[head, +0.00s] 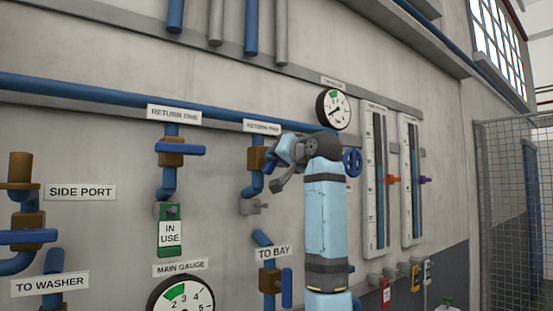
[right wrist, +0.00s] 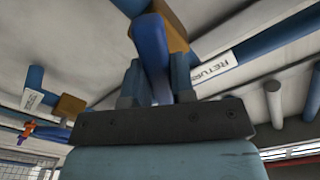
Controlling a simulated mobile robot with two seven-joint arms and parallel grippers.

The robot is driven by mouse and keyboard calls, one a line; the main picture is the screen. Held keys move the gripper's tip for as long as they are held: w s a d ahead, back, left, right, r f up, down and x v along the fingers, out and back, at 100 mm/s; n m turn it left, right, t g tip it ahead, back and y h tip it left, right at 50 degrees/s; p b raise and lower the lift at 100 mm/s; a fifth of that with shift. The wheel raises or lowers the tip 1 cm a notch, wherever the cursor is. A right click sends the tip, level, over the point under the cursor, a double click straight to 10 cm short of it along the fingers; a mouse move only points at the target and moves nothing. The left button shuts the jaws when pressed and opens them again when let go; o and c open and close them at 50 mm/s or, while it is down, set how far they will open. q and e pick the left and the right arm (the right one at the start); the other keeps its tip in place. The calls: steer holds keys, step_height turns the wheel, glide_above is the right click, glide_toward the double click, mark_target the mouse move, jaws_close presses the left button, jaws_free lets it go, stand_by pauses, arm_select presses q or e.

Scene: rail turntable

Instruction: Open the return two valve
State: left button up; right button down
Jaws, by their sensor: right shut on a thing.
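The return two valve has a brown body (head: 257,159) on a blue pipe under its label (head: 262,127), left of centre in the head view. My right gripper (head: 275,160) is at this valve and covers most of its handle. In the right wrist view the blue handle (right wrist: 150,45) lies between the two fingers of my right gripper (right wrist: 156,88), which is shut on it. The brown valve body (right wrist: 172,28) shows behind the handle. The handle's exact angle is hard to tell. My left gripper is not in view.
The return one valve (head: 171,153) to the left has its blue handle level, with a green "in use" tag (head: 169,231) below. The to bay valve (head: 269,281) is below.

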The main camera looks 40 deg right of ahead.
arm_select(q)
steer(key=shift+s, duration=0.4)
arm_select(e)
steer(key=shift+n, duration=1.8)
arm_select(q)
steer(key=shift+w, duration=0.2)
arm_select(e)
steer(key=c, duration=1)
jaws_free()
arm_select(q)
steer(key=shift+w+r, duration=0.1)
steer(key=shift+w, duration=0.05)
arm_select(e)
steer(key=shift+o, duration=0.2)
steer(key=shift+s, duration=0.15)
arm_select(q)
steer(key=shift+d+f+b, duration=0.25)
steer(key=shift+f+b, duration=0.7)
steer(key=shift+b, duration=0.1)
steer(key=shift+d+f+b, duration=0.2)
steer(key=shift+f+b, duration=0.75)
steer(key=shift+b, duration=0.05)
arm_select(e)
steer(key=s+a, duration=0.1)
steer(key=s, duration=1.2)
steer(key=shift+s+a, duration=0.25)
